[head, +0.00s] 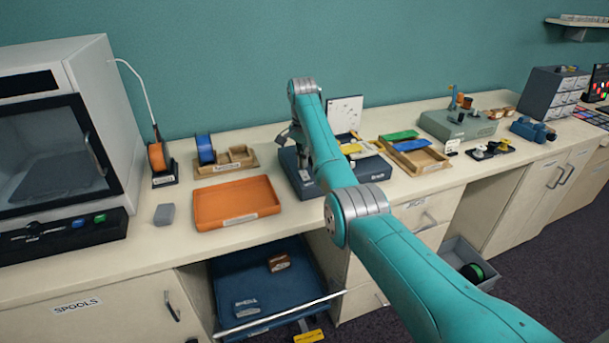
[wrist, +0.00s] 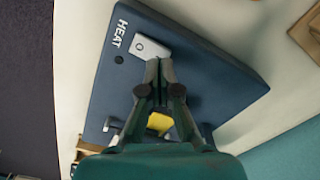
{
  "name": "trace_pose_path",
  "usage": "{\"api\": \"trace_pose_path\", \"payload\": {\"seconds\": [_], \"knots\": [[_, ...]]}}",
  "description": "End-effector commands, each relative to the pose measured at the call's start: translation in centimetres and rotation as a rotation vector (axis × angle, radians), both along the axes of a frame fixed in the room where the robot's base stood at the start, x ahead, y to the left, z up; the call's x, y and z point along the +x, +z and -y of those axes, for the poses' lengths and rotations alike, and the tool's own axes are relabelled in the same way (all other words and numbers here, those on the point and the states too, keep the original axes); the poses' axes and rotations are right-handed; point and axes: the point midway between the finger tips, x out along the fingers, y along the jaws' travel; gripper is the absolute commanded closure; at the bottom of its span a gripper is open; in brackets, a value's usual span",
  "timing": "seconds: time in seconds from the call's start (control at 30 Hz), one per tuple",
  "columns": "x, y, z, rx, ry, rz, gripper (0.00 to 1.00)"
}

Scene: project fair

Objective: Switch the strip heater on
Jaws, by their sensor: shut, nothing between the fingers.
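The strip heater (wrist: 215,88) is a dark blue box marked HEAT. It also shows on the counter in the head view (head: 372,170), partly hidden by my arm. A pale switch plate (wrist: 152,46) sits on its top, beside the lettering, with a small dark round spot (wrist: 118,60) near it. My gripper (wrist: 160,63) is shut and empty, its fingertips over the lower right edge of the plate. I cannot tell whether they touch it. A yellow piece (wrist: 159,122) shows behind the fingers. In the head view, my arm hides most of the gripper.
An orange tray (head: 237,203) and a small grey block (head: 164,214) lie left of the heater. A wooden tray (head: 420,160) with coloured sheets stands to the right. Below, a blue drawer (head: 225,271) is open, holding a few items. A large enclosed machine (head: 110,80) stands far left.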

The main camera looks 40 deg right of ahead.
Motion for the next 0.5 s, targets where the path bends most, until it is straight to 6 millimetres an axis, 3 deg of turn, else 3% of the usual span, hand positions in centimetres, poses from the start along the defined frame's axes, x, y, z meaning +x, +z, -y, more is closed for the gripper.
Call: {"api": "trace_pose_path", "payload": {"seconds": [0.5], "knots": [[0.0,-0.57,0.0,0.0,0.0,0.0,1.0]]}}
